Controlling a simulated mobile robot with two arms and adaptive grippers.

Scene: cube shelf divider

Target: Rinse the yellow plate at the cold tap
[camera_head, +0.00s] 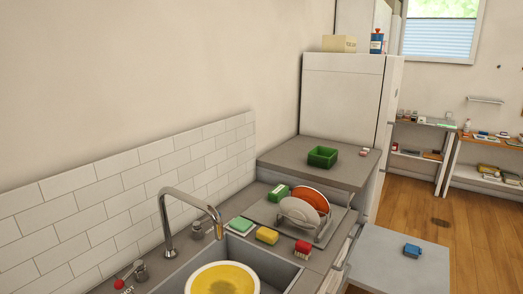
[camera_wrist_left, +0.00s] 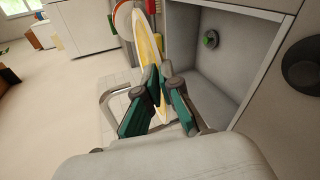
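The yellow plate (camera_head: 222,279) has a pale rim and a brownish smear in the middle. In the head view it is at the sink (camera_head: 265,262), cut off by the bottom edge. In the left wrist view the plate (camera_wrist_left: 146,40) is seen nearly edge-on, beside the basin. My left gripper (camera_wrist_left: 158,85) has its green-padded fingers on both sides of the plate's near edge, shut on it. The curved tap spout (camera_head: 187,190) rises behind the plate. A red-topped knob (camera_head: 128,281) is marked HOT; a plain metal knob (camera_head: 197,229) stands right of the spout. My right gripper is not in view.
Right of the sink are a green sponge (camera_head: 240,225), a yellow sponge (camera_head: 267,236) and a red brush (camera_head: 302,249). A dish rack (camera_head: 326,233) holds white and orange plates.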

